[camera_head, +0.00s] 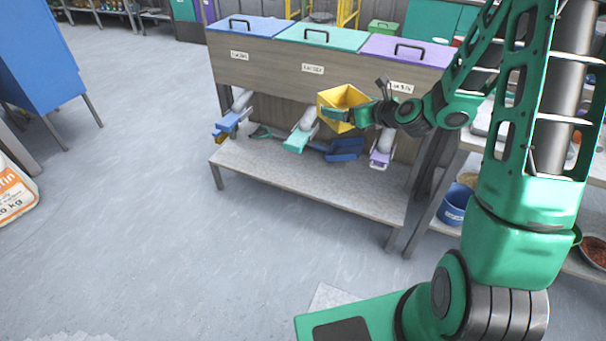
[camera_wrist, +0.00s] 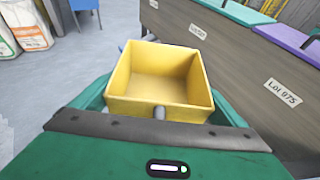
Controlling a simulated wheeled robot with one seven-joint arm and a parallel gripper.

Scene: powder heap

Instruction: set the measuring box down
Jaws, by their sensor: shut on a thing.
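The measuring box is a yellow open-topped box (camera_head: 343,98). In the head view my gripper (camera_head: 345,113) holds it in the air in front of the wooden dispenser cabinet, above the grey shelf (camera_head: 300,185). In the wrist view the box (camera_wrist: 158,75) sits between the green fingers of my gripper (camera_wrist: 160,110), its open side facing the camera. Its inside looks empty. My gripper is shut on the box. The box's underside is hidden in the wrist view.
The cabinet (camera_head: 260,60) has blue, teal and purple lids and matching spouts below; the teal spout (camera_head: 300,137) is near the box. Blue and green scoops (camera_head: 345,150) lie at the shelf's back. The shelf's front is clear. A blue bucket (camera_head: 455,203) stands at right.

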